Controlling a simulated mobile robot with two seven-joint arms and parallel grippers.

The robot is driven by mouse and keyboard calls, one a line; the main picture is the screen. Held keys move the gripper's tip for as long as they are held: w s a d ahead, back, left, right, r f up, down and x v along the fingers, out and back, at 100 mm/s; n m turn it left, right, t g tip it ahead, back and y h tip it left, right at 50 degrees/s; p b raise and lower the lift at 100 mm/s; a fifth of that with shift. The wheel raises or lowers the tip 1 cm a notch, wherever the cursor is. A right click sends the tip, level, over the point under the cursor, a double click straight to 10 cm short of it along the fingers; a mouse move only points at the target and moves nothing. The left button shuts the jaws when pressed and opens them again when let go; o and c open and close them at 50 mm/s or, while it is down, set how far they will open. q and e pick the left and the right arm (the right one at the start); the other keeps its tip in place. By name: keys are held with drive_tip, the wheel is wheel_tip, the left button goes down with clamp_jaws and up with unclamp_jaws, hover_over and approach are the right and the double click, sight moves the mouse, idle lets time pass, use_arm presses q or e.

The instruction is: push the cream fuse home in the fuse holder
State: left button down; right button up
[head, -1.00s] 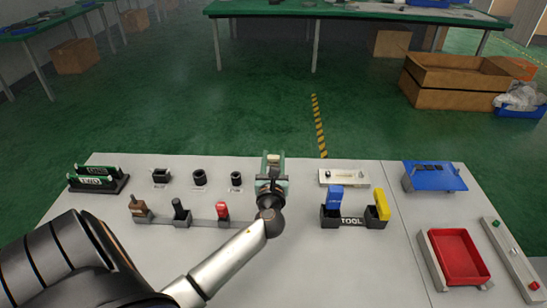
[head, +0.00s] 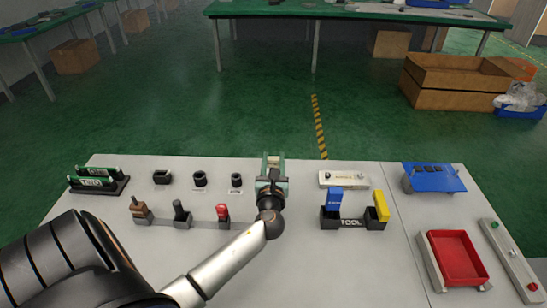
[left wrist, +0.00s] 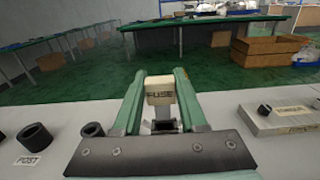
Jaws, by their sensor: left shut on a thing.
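The cream fuse (left wrist: 159,88), lettered FUSE, is upright between the two green fingers of my left gripper (left wrist: 160,79). The gripper is shut on it. There my wrist hides the holder. My right gripper is not in view.
Black round posts (head: 199,178) and a row of levers (head: 180,213) stand left of the gripper. A cream box (head: 344,179) and a blue and yellow tool rack (head: 352,222) stand to the right. A red tray (head: 460,257) is farther right.

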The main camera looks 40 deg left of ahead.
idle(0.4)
use_arm(q)
drive_tip(key=shift+f+b, duration=1.4)
drive_tip(key=shift+f, duration=0.5)
drive_tip(key=shift+r, duration=0.1)
drive_tip(key=shift+r+p, duration=1.45)
drive_tip(key=shift+p, duration=0.15)
drive_tip(key=shift+p, duration=0.4)
idle(0.8)
drive_tip(key=shift+f+b, duration=1.3)
drive_tip(key=shift+f, duration=0.3)
drive_tip(key=c, duration=0.8)
unclamp_jaws()
drive_tip(key=shift+r, duration=0.1)
drive_tip(key=o, duration=0.4)
